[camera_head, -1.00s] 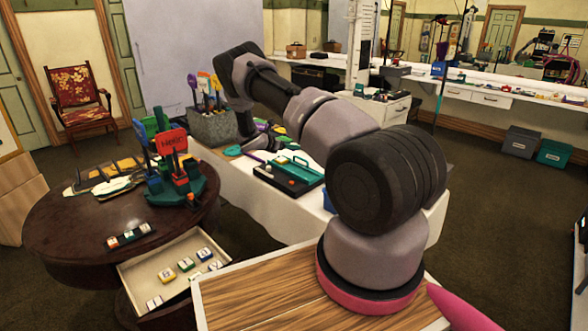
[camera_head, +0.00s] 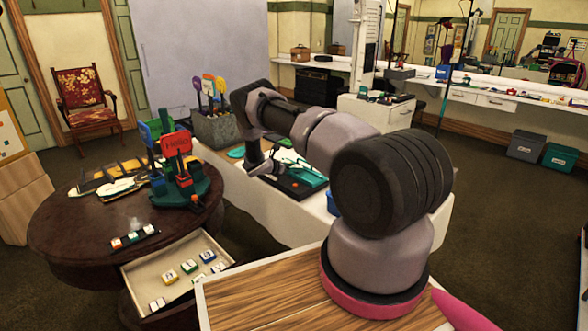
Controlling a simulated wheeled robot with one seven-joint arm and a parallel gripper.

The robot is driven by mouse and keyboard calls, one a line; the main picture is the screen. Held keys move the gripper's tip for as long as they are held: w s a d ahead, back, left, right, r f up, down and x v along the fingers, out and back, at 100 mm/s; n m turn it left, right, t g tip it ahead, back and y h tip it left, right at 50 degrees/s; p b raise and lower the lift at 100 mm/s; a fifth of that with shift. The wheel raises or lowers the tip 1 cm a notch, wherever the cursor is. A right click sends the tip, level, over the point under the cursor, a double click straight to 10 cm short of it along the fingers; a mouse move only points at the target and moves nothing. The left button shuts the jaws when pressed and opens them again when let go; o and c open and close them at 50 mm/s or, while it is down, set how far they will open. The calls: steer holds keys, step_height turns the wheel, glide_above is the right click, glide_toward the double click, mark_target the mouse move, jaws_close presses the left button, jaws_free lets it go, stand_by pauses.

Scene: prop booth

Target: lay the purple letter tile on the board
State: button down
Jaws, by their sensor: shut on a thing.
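My gripper (camera_head: 262,168) is at the far end of my arm, low over the white-covered table, at the left end of the teal and black tray (camera_head: 308,181). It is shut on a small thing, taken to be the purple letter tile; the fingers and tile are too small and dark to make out. A dark narrow board (camera_head: 148,233) with red, white and green tiles lies on the front of the round brown table, well to the left of my gripper. I cannot tell whether this is the task's board.
An open drawer (camera_head: 220,246) under the round table holds several letter tiles. A green stand (camera_head: 183,197) with upright coloured signs and a grey box (camera_head: 214,130) of coloured paddles stand left of my gripper. A wooden top (camera_head: 262,292) is in front.

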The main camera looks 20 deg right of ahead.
steer(key=shift+f, duration=0.15)
steer(key=shift+c, duration=0.9)
jaws_free()
